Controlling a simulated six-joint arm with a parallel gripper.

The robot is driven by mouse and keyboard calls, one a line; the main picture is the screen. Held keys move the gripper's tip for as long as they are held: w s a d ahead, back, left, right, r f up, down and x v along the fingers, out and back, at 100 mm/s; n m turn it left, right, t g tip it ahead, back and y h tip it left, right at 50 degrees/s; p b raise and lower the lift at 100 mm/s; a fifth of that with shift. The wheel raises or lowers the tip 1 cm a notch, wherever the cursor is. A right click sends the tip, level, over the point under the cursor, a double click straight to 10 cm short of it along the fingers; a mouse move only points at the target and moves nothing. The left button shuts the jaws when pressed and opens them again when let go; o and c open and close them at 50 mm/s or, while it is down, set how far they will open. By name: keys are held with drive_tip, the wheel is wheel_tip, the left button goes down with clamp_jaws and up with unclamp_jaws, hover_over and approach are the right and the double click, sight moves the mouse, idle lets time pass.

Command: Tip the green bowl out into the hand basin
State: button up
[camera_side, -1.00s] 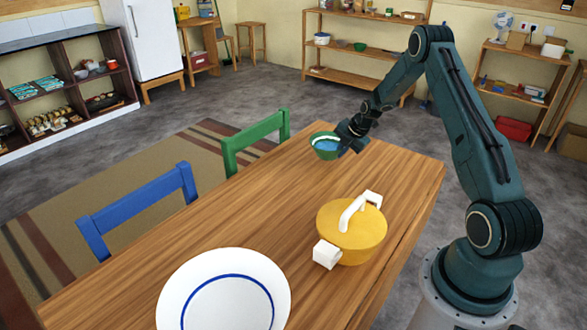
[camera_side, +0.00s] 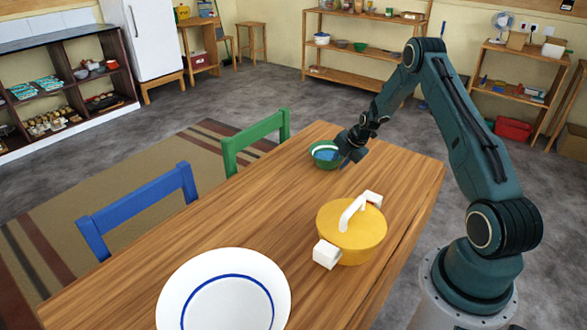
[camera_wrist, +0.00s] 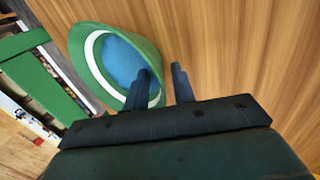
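The green bowl (camera_side: 318,163) stands at the far end of the wooden table, upright as far as I can tell. It has a white band inside and blue contents, also seen in the wrist view (camera_wrist: 122,58). My gripper (camera_side: 346,157) is at the bowl's right side, pointing down. In the wrist view its fingers (camera_wrist: 162,72) are apart, one over the inside of the rim and one outside it, with a gap between. Contact with the rim is unclear. The white basin with a blue ring (camera_side: 179,287) is at the near left of the table.
A yellow lidded pot (camera_side: 340,236) with white handles stands between the bowl and my base. A blue chair (camera_side: 140,203) and a green chair (camera_side: 255,138) stand along the table's left edge. The tabletop (camera_side: 265,215) between bowl and basin is clear.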

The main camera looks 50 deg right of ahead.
idle(0.4)
drive_tip(key=v, duration=1.3)
drive_tip(key=shift+s+r, duration=0.25)
drive_tip(key=shift+s, duration=0.05)
drive_tip(key=shift+a, duration=0.15)
